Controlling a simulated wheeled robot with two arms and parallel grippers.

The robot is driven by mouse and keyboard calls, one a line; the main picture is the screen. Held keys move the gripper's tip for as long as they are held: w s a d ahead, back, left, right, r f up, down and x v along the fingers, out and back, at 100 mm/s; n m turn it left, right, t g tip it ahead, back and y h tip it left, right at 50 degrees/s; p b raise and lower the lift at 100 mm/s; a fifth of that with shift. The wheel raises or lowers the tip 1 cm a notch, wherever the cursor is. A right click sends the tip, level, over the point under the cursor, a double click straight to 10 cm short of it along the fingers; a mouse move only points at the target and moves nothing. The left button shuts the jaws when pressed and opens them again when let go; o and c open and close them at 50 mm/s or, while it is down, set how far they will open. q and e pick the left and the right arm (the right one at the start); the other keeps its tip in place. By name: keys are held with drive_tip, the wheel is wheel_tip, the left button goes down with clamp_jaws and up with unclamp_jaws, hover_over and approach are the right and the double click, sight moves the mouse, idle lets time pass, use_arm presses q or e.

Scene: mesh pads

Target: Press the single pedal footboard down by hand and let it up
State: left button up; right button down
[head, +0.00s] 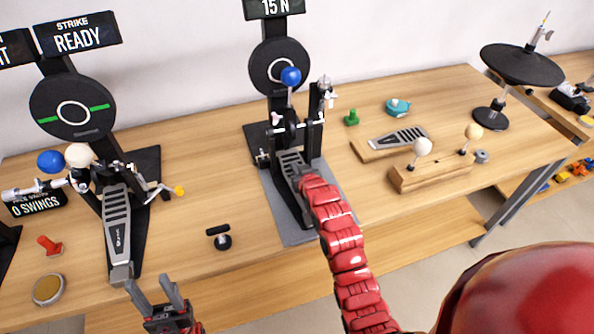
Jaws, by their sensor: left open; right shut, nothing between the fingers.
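The single pedal stands in the middle of the table, with its footboard (292,162) sloping toward me on a grey mat. Its blue beater ball (291,76) overlaps the round black pad (262,72) behind it; I cannot tell whether they touch. A display reading 15 N (274,7) is above the pad. My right gripper (300,181) is shut and empty, reaching down over the footboard; its tips seem at or just above the board, and contact is unclear. My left gripper (160,290) is open and empty at the table's front edge.
Another pedal (117,220) with blue and white beaters stands at left under a STRIKE READY sign (79,37). A wooden block (443,172) with beaters, a spare footplate (397,138) and a cymbal-like pad (522,65) are at right. A small black part (222,241) lies between the pedals.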

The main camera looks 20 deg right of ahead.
drive_tip(key=shift+s+f, duration=0.2)
drive_tip(key=shift+f, duration=0.05)
drive_tip(key=shift+w+r, duration=0.15)
drive_tip(key=shift+r, duration=1.7)
drive_tip(key=shift+w, duration=0.1)
drive_tip(key=s, duration=1.2)
drive_tip(key=shift+s+d+p, duration=0.1)
drive_tip(key=shift+d+p, duration=0.15)
drive_tip(key=shift+p, duration=0.15)
drive_tip(key=shift+r, duration=0.1)
wheel_tip(320, 180, up, 4)
drive_tip(key=shift+f+p, duration=0.1)
drive_tip(key=shift+p, duration=0.45)
